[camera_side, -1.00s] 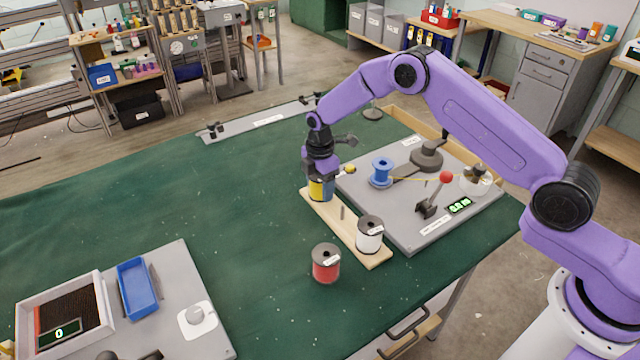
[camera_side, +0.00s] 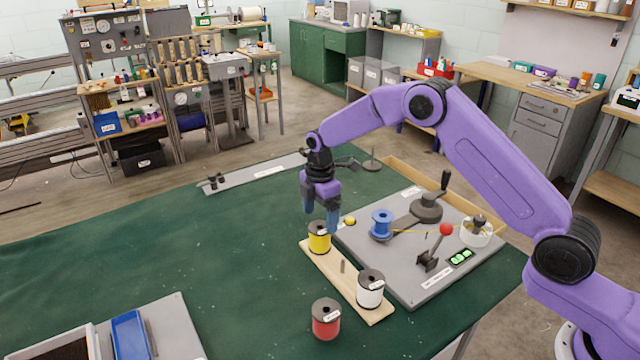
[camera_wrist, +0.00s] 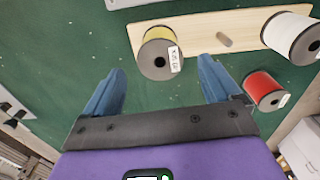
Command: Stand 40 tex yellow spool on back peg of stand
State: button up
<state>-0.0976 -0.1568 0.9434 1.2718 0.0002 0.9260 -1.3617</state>
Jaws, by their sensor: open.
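The yellow spool (camera_side: 319,238) stands upright at the back end of the wooden stand (camera_side: 330,268), where the back peg is hidden. In the wrist view the yellow spool (camera_wrist: 160,52) has a white label too small to read. My gripper (camera_side: 322,225) is open and empty, with its blue fingers above and just behind the spool. In the wrist view my gripper's fingers (camera_wrist: 160,90) are wide apart, and the spool lies beyond their tips. A bare middle peg (camera_side: 342,267) shows between the yellow spool and the white spool (camera_side: 370,289) at the stand's front end.
A red spool (camera_side: 326,319) stands on the green table in front of the stand. Right of the stand is a grey winder board (camera_side: 410,280) with a blue spool (camera_side: 381,225), crank and red-knobbed lever (camera_side: 446,230).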

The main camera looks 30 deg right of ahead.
notch_tip(320, 180, up, 9)
jog(key=s+a+r+m, duration=0.1)
jog(key=s+a+r, duration=0.25)
jog(key=s, duration=0.55)
jog(key=s+d+r+m, duration=0.2)
jog(key=s, duration=0.9)
jog(key=s+d+r+m, duration=0.1)
jog(key=s+d+r, duration=0.1)
jog(key=s, duration=0.9)
jog(key=s+d+f+m, duration=0.2)
jog(key=s+d, duration=0.5)
jog(key=s, duration=0.5)
jog(key=shift+s+d+f, duration=0.25)
jog(key=shift+s+d, duration=0.05)
jog(key=shift+s, duration=0.05)
